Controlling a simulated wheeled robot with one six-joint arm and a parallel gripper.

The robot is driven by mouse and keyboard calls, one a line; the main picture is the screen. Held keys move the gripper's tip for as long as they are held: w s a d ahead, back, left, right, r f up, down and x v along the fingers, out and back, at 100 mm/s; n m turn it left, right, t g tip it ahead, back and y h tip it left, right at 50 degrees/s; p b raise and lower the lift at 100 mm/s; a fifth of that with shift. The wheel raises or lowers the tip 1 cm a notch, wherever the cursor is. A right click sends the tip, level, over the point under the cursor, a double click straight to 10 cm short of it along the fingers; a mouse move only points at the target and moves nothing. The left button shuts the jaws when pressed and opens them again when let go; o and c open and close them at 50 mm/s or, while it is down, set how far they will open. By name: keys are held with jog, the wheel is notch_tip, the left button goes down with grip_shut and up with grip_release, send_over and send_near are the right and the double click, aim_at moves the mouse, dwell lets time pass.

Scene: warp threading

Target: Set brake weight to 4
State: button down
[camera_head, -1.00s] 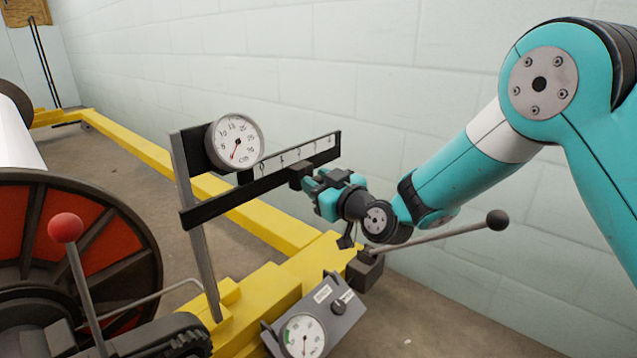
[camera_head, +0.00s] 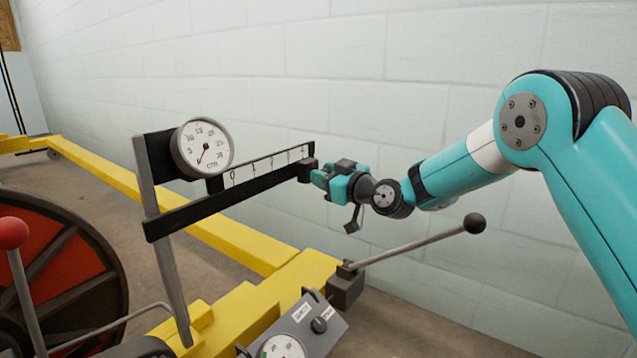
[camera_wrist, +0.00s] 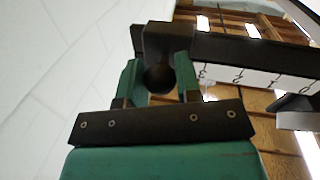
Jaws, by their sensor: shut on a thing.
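The brake weight (camera_head: 307,171) is a dark block on the black lever arm (camera_head: 228,205), near its right end. A white scale (camera_head: 262,166) runs above the arm, with 0 at the left. In the wrist view the weight (camera_wrist: 164,38) covers the scale beyond the 3, so I cannot read the mark behind it. My gripper (camera_head: 320,177) is at the weight's right side. In the wrist view its green fingers (camera_wrist: 159,80) are shut around the weight's dark round knob (camera_wrist: 158,79).
A round dial gauge (camera_head: 203,148) is mounted left of the scale on a grey post (camera_head: 165,250). Below are a ball-ended lever (camera_head: 420,242), a grey control box (camera_head: 300,335) and the yellow frame (camera_head: 255,250). A pale block wall stands behind.

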jog(key=shift+w+d+r, duration=0.1)
jog(key=shift+w+d, duration=0.1)
jog(key=shift+d, duration=0.05)
jog(key=c, duration=0.8)
grip_release()
jog(key=v, duration=1.7)
jog(key=shift+s+d+p, duration=0.15)
jog(key=shift+s+p, duration=0.05)
jog(key=shift+p, duration=0.1)
